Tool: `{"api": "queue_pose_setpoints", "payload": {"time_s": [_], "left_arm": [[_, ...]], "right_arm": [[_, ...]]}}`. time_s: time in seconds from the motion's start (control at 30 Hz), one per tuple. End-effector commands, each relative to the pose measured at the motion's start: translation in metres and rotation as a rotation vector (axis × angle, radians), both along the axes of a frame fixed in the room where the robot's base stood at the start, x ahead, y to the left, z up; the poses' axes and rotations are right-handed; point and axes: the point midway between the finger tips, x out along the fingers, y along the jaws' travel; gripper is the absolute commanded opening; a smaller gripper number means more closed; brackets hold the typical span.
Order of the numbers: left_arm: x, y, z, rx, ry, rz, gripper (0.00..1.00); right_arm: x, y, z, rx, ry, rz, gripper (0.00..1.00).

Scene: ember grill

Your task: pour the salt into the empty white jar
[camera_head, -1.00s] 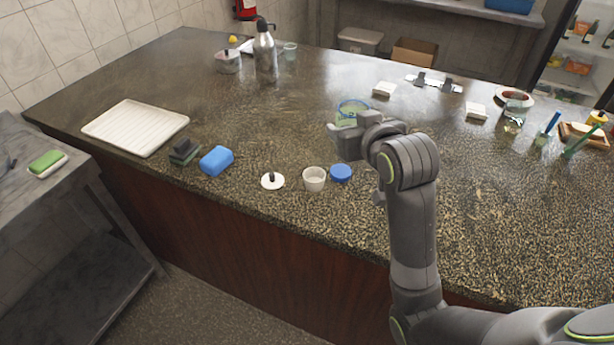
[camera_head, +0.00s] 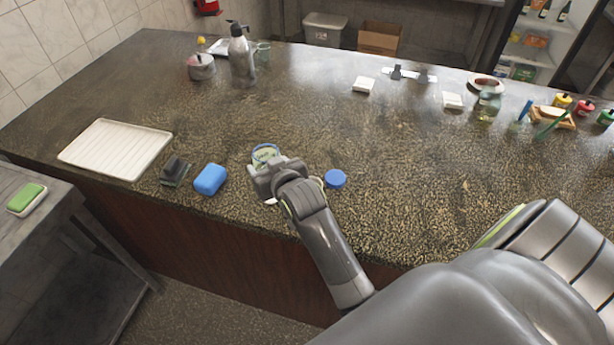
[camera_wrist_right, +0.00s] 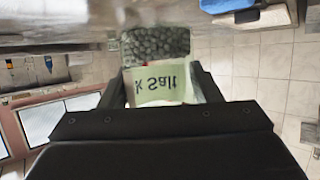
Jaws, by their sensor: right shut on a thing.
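My right gripper (camera_head: 264,178) is shut on the salt jar (camera_head: 264,153) and holds it over the counter near the front edge. In the right wrist view, the salt jar (camera_wrist_right: 160,68) sits between the fingers, with a pale label reading "k Salt" upside down and dark grains in it. In the head view, its blue rim shows. The empty white jar is mostly hidden behind my right wrist; only a pale edge (camera_head: 320,182) shows. A round blue lid (camera_head: 335,179) lies just right of it. My left gripper is not in view.
A blue block (camera_head: 210,179), a dark scrubber (camera_head: 174,170) and a white tray (camera_head: 118,149) lie to the left. A metal bottle (camera_head: 242,56) and a pot (camera_head: 201,67) stand at the back. The middle of the counter (camera_head: 400,140) is clear.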

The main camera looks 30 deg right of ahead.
Motion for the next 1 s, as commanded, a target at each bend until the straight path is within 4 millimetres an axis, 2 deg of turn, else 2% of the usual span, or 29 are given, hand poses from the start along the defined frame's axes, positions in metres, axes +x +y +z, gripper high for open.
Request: {"api": "queue_pose_setpoints", "payload": {"time_s": [0.03, 0.1, 0.3, 0.4, 0.6, 1.0], "left_arm": [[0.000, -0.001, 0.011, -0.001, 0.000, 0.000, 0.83], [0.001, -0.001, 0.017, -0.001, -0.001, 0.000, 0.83], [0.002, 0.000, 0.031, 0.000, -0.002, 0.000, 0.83], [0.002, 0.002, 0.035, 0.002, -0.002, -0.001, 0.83], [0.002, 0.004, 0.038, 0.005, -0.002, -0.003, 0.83], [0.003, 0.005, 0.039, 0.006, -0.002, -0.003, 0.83]], "right_arm": [[-0.005, -0.002, -0.009, 0.000, 0.009, -0.003, 0.29], [-0.011, -0.003, -0.024, 0.001, 0.007, -0.006, 0.29], [-0.031, -0.007, -0.060, 0.004, 0.004, -0.011, 0.29], [-0.039, -0.008, -0.071, 0.006, 0.001, -0.012, 0.29], [-0.046, -0.008, -0.081, 0.006, -0.004, -0.013, 0.29], [-0.046, -0.009, -0.080, 0.027, -0.001, -0.013, 0.29]]}}
